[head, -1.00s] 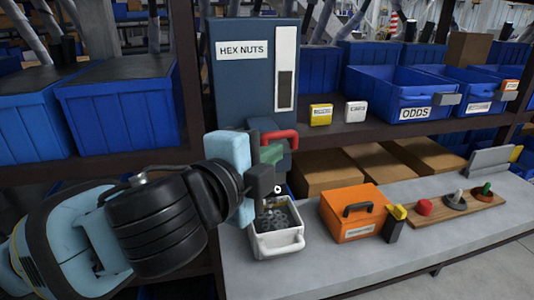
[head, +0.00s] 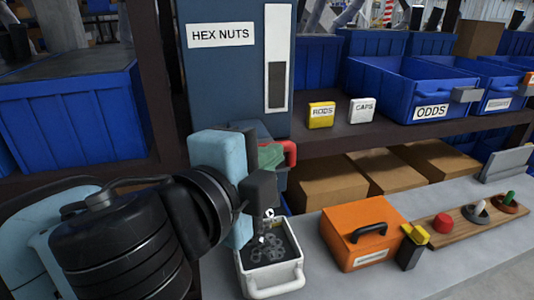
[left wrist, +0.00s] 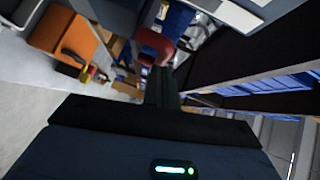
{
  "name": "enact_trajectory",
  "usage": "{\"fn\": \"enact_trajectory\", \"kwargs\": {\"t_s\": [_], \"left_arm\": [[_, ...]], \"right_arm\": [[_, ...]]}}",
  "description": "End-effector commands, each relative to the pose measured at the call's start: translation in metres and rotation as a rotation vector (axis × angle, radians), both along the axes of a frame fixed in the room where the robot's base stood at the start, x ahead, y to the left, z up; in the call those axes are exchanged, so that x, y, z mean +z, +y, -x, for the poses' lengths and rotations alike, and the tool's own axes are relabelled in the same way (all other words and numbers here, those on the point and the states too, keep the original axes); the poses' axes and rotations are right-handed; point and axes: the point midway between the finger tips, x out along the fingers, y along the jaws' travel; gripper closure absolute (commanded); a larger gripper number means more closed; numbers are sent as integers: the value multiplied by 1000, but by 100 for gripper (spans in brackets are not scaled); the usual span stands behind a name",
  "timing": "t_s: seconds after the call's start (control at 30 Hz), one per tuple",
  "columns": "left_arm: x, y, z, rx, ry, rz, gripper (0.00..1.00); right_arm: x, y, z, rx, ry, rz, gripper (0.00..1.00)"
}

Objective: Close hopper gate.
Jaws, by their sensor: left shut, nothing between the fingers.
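The hopper (head: 225,75) is a tall dark blue box labelled HEX NUTS, with a slotted white strip on its front. Its red gate handle (head: 291,152) sticks out below, and it also shows in the left wrist view (left wrist: 154,45). My left gripper (head: 275,157) is shut and empty; its green fingers are right at the handle, and I cannot tell whether they touch it. The fingers also show in the left wrist view (left wrist: 161,80). A white bin (head: 275,288) holding grey hex nuts (head: 270,250) stands below. Small pieces show above it, apparently falling nuts. My right gripper is not in view.
An orange case (head: 350,225) with a black handle stands right of the bin. A wooden board (head: 455,232) with coloured knobs lies farther right. Yellow and white boxes (head: 362,110) and blue bins (head: 385,100) occupy the shelf above. Cardboard boxes (head: 325,180) sit behind the case.

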Motion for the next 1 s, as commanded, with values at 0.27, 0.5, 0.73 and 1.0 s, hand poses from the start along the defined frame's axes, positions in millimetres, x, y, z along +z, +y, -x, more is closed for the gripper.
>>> {"fn": "enact_trajectory", "kwargs": {"t_s": [0.27,0.5,0.73,1.0], "left_arm": [[0,0,1,0,0,0,100],[1,4,-10,4,3,1,100],[1,9,-26,3,0,1,100],[0,10,-27,8,-1,-1,100]], "right_arm": [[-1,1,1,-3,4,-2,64],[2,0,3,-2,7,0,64],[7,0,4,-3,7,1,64],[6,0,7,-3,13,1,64]]}}
